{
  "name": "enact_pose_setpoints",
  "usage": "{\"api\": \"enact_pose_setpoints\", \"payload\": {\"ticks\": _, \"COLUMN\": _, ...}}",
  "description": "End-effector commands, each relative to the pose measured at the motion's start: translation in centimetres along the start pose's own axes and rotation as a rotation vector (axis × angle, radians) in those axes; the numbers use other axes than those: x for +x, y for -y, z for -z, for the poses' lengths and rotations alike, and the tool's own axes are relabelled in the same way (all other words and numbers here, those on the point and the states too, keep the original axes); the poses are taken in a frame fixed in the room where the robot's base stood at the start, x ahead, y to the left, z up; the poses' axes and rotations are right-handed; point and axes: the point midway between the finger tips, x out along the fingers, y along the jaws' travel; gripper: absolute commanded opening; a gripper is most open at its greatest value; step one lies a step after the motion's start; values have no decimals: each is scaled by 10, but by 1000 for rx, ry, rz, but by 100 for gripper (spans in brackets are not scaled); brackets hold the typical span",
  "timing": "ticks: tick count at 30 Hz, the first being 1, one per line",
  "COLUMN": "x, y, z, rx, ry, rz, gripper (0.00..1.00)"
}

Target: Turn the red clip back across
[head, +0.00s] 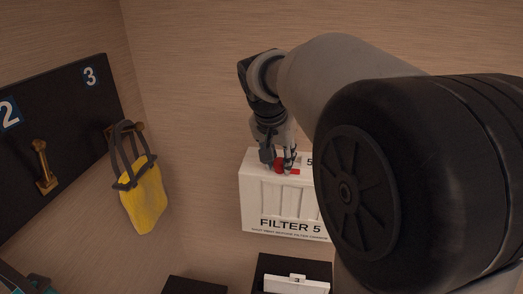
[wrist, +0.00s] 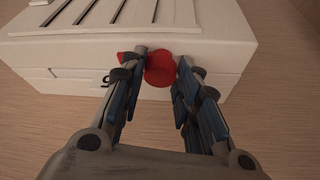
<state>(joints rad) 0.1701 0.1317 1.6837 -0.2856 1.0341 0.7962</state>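The red clip (wrist: 160,68) sits on the top front edge of the white box labelled "FILTER 5" (head: 262,205). The clip also shows in the head view (head: 294,171), partly behind my fingers. My gripper (wrist: 162,70) is at the clip, with one finger on each side of its round red part. In the wrist view the fingers are apart, and a small gap shows on the right side of the clip. A red tip sticks out to the left past the left finger. The white box (wrist: 60,50) fills the top of the wrist view.
A black board with brass hooks (head: 45,165) and numbers 2 and 3 is on the left wall. A yellow bag (head: 143,200) hangs from the hook by 3. A dark box with a white part marked 3 (head: 295,284) is below the filter box. My arm hides the right side.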

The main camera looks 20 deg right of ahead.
Motion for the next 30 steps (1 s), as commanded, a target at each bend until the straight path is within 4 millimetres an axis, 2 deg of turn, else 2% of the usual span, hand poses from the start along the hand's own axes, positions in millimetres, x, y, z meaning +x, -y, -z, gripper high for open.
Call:
{"api": "enact_pose_setpoints", "payload": {"ticks": 10, "x": 0, "y": 0, "z": 0, "rx": 0, "ry": -1, "rz": 0, "gripper": 5}}
{"api": "enact_pose_setpoints", "payload": {"ticks": 20, "x": 0, "y": -1, "z": 0, "rx": -48, "ry": 0, "rz": 21, "gripper": 5}}
{"api": "enact_pose_setpoints", "payload": {"ticks": 30, "x": 0, "y": -3, "z": 1, "rx": -271, "ry": -2, "rz": 114, "gripper": 5}}
